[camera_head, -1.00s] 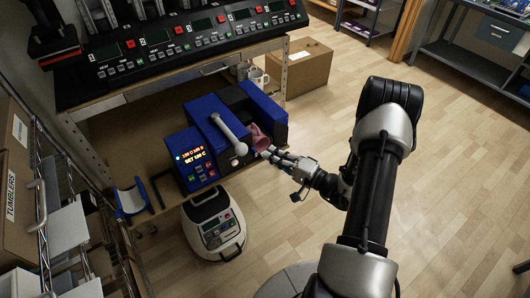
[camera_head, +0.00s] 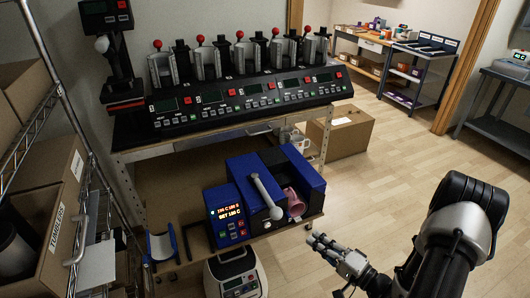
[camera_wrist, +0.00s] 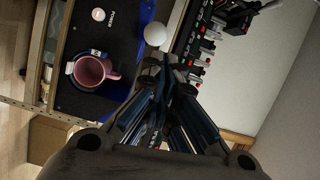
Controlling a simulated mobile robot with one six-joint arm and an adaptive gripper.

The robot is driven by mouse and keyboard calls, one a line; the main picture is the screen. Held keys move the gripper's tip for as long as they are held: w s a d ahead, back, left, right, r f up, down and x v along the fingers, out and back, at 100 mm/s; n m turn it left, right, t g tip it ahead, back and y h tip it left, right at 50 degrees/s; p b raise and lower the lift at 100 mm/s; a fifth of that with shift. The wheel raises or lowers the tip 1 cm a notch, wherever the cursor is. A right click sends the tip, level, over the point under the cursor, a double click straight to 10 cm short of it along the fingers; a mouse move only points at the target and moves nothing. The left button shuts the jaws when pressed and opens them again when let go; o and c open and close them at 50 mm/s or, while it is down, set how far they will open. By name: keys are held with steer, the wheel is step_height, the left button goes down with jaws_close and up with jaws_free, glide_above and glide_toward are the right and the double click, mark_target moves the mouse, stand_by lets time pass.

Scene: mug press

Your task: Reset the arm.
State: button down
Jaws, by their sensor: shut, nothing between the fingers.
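My gripper (camera_head: 326,246) is shut and empty, to the right of the blue mug press (camera_head: 238,203) in the head view and apart from it. In the wrist view my gripper (camera_wrist: 164,82) points toward the press, its fingertips close together. A pink mug (camera_head: 294,203) sits at the right side of the press. The wrist view also shows the pink mug (camera_wrist: 92,72) with its open mouth facing the camera. The press's pale lever (camera_head: 265,196) slants across its front, and its round white knob (camera_wrist: 155,34) shows in the wrist view. The press display is lit.
A long multi-station press (camera_head: 245,90) stands on the bench behind. White mugs (camera_head: 298,141) stand on the lower shelf near a cardboard box (camera_head: 341,131). A white machine (camera_head: 232,272) is on the floor below. A wire rack (camera_head: 75,180) is at left. The floor at right is clear.

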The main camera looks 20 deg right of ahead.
steer(key=s+a+r+n+g+y, duration=0.2)
steer(key=s+a+r+n+g, duration=0.25)
steer(key=a+r+g, duration=0.35)
steer(key=s+a+r+n+g+y, duration=0.3)
steer(key=a+r+n+g, duration=0.3)
steer(key=a, duration=0.5)
steer(key=s+d+r+t+h, duration=0.3)
steer(key=s+r+h, duration=0.7)
steer(key=s+h, duration=0.1)
steer(key=shift+d+r+n+h, duration=0.3)
steer(key=shift+r+n+h, duration=0.15)
steer(key=shift+h, duration=0.45)
